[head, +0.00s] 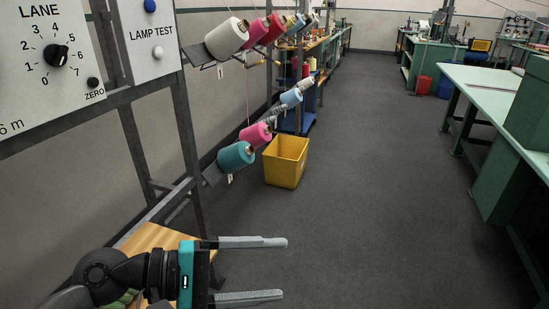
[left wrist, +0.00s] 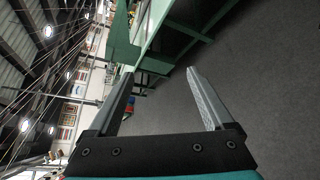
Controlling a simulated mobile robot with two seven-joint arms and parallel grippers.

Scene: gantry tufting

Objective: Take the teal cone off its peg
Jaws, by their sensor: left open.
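The teal cone (head: 236,156) sits tilted on the lower row of the rack in the head view, nearest to me, with a pink cone just behind it. Its peg is mostly hidden inside it. My left gripper (head: 284,269) is open and empty, low in the front of the head view, below the teal cone and apart from it. The left wrist view shows the same open fingers (left wrist: 162,80) with nothing between them; the teal cone is not seen there. My right gripper is in neither view.
Pink (head: 255,134) and light blue (head: 291,98) cones share the lower row; a white cone (head: 227,38) leads the upper row. A yellow bin (head: 286,161) stands on the floor beyond. A control panel (head: 60,60) is at left, green benches (head: 480,90) at right. The middle floor is clear.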

